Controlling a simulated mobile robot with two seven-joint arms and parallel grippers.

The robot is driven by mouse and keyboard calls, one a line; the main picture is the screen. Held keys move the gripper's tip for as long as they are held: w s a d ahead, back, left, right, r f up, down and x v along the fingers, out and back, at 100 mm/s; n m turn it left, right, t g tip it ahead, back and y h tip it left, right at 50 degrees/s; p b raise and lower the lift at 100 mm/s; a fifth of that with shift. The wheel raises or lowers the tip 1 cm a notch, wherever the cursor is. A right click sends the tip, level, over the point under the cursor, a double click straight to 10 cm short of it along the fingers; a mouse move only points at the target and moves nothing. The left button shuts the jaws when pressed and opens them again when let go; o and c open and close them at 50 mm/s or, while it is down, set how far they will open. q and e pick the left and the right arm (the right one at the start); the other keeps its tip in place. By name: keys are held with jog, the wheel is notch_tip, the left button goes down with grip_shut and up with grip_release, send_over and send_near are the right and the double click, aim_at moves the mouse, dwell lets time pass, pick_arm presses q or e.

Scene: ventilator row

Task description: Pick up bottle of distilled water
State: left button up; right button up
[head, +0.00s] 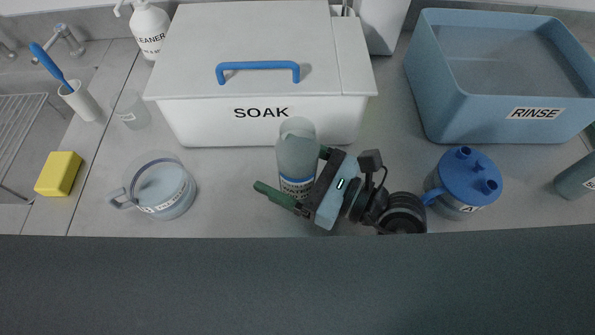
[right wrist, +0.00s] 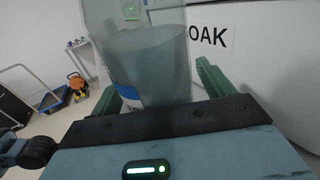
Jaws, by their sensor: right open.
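The bottle of distilled water (head: 296,158) is a translucent grey bottle with a blue-banded label reading "WATER". It stands upright on the counter, in front of the white SOAK box. My right gripper (head: 291,168) is low at the bottle, with one green finger on each side of it. In the right wrist view the bottle (right wrist: 148,62) fills the space between the open fingers (right wrist: 158,86), and a small gap shows at the right finger. Its base is hidden behind the gripper body. My left gripper is not in view.
The SOAK box (head: 190,125) with a blue handle stands right behind the bottle. A blue RINSE tub (head: 440,105) and a blue-lidded cup (head: 465,185) are at right. A clear jug (head: 163,187), a small clear cup (head: 132,110) and a yellow sponge (head: 58,174) are at left.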

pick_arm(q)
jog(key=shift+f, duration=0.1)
pick_arm(e)
jog(key=shift+c, duration=0.4)
jog(key=c, duration=1.3)
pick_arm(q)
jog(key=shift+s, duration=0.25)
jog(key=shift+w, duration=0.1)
pick_arm(e)
jog(key=shift+r, duration=0.25)
